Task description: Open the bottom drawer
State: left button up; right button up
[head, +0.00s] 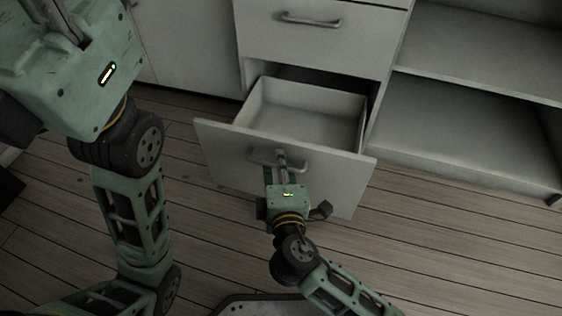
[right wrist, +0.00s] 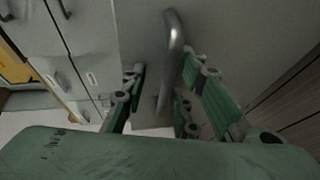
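The bottom drawer (head: 310,105) is pulled well out of the cabinet, and its empty inside shows. Its front panel (head: 335,175) carries a metal bar handle (head: 277,159). My right gripper (head: 277,168) is at this handle. In the right wrist view the handle (right wrist: 173,60) runs between the two green fingers, which stand apart. A gap shows between the left finger and the bar; the right finger is close to it, and contact is unclear. My left gripper (head: 60,25) is raised at the top left, close to the camera, with its fingertips cut off.
Above is a shut drawer (head: 310,35) with its own handle. A shut cabinet door (head: 185,45) is to the left. Open shelves (head: 470,110) stand to the right. The wooden floor (head: 450,250) is clear at the lower right.

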jog(key=shift+w+f+b, duration=0.25)
jog(key=shift+w+b, duration=0.05)
jog(key=shift+w, duration=0.85)
grip_shut()
jog(key=shift+w+r, duration=0.1)
jog(key=shift+r, duration=0.05)
